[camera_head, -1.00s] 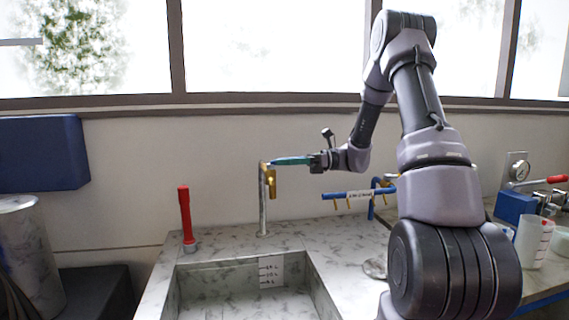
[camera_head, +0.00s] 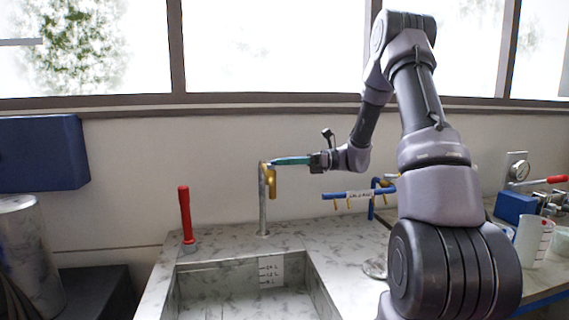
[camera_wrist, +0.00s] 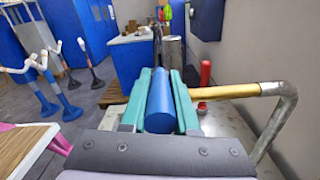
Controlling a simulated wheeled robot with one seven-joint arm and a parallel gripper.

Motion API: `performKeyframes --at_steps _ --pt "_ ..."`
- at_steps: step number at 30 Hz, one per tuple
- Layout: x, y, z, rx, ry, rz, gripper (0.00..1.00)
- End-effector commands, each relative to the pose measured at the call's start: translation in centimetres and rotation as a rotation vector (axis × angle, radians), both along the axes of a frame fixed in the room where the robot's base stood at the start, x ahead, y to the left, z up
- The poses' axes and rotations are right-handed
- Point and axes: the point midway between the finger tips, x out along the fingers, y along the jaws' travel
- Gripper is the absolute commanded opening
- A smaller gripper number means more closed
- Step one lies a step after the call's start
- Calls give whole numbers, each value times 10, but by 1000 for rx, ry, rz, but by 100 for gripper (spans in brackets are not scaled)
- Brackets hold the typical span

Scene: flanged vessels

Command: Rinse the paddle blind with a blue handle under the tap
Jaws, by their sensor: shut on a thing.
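My gripper (camera_head: 292,161) is held level beside the top of the tap (camera_head: 263,210), high above the back edge of the sink (camera_head: 196,260). In the wrist view its two teal fingers (camera_wrist: 161,105) are closed around a blue cylinder, the blue handle (camera_wrist: 160,102) of the paddle blind. No water is visible.
A blue rack (camera_head: 350,195) with brass hooks stands at the right. Farther right are a blue box (camera_head: 516,208) and a white beaker (camera_head: 531,242). The sink basin looks empty.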

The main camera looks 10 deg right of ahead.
Motion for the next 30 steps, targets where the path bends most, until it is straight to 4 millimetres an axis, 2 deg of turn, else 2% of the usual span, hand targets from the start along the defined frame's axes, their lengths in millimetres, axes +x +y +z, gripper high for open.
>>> performKeyframes --at_steps 19,30 --pt "0 0 0 0 -1 -9 0" --pt "-11 2 0 1 1 -262 0"
